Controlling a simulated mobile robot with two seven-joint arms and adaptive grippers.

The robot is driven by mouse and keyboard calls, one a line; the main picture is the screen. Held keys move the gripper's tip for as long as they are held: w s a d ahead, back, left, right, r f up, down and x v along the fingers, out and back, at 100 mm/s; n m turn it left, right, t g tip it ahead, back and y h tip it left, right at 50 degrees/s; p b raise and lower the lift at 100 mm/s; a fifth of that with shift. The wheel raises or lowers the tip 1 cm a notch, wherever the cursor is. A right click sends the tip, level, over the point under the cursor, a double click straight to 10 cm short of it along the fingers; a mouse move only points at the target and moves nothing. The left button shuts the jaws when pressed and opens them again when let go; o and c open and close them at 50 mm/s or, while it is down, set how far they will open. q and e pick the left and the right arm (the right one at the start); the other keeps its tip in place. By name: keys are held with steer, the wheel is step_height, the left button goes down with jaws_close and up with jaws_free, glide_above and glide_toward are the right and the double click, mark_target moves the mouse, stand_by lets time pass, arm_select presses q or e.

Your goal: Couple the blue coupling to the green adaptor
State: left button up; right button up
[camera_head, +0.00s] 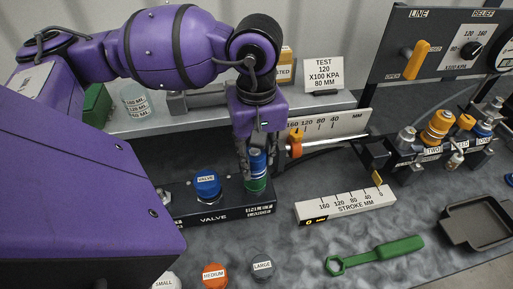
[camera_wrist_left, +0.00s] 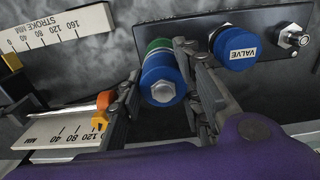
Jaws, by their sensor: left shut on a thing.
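The blue coupling (camera_head: 257,160) is between the fingers of my left gripper (camera_head: 256,168), which is shut on it. The coupling also shows in the left wrist view (camera_wrist_left: 162,76), with a metal hex end facing the camera. The green adaptor (camera_head: 257,185) shows as a green band directly below the blue coupling, at the right end of the black valve block (camera_head: 226,217). In the left wrist view the green part (camera_wrist_left: 158,45) shows just beyond the blue one, in line with it. Whether they are locked together cannot be told. My right gripper is not in view.
A blue VALVE cap (camera_head: 207,185) stands on the block, left of the gripper. A stroke scale (camera_head: 345,204) lies to the right, and an orange-marked gauge (camera_head: 335,127) is behind. A green wrench (camera_head: 375,255), orange cap (camera_head: 214,275), grey cap (camera_head: 262,270) and dark tray (camera_head: 478,222) lie in front.

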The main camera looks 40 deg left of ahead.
arm_select(q)
steer(key=shift+f, duration=0.2)
steer(key=shift+f, duration=0.1)
steer(key=o, duration=1)
steer(key=shift+r, duration=6)
